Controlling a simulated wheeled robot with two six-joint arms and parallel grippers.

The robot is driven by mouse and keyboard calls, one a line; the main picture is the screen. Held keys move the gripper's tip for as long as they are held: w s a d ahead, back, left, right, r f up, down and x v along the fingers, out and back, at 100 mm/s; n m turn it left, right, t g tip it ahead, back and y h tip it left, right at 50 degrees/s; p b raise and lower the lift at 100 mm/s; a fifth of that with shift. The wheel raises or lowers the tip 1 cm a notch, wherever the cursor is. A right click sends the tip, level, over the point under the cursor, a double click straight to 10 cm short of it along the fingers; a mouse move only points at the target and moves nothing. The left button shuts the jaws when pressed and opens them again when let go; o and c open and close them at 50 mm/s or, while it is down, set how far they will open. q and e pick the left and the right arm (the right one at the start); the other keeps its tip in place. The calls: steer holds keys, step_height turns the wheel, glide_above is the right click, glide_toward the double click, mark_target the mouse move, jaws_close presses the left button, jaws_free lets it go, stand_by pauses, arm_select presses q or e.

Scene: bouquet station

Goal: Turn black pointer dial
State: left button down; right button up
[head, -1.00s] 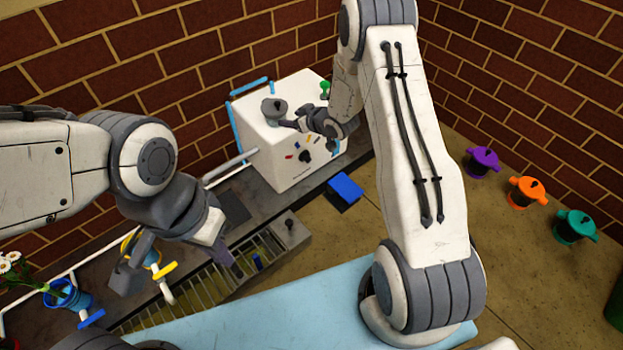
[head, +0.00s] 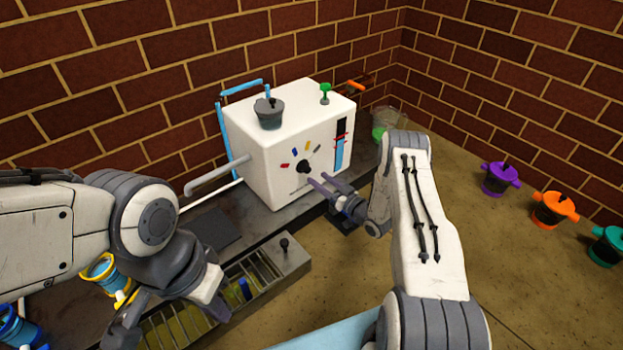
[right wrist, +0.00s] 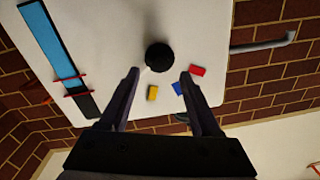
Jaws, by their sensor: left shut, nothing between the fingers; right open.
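The black pointer dial (head: 303,167) is on the front face of a white box (head: 262,180), below an arc of small red, blue, yellow and green marks. It shows as a round black knob in the right wrist view (right wrist: 158,56). My right gripper (head: 317,187) is open in front of that face. In the right wrist view its fingertips (right wrist: 160,74) sit on either side of the dial's near edge, with gaps; contact is not visible. My left gripper (head: 217,308) is shut and empty, low over the slatted tray, away from the dial.
A grey pot (head: 269,113) and a green knob (head: 325,93) are on top of the box. A blue gauge (head: 340,146) is on its face, right of the dial. A grey pipe (head: 216,175) sticks out left. The slatted tray (head: 292,254) lies in front.

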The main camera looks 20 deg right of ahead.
mark_target(309, 172)
steer(key=b+x, duration=0.1)
steer(key=x, duration=0.3)
steer(key=shift+f+b, duration=0.15)
steer(key=shift+b, duration=0.25)
steer(key=shift+w+a, duration=0.2)
steer(key=shift+w, duration=0.3)
jaws_close()
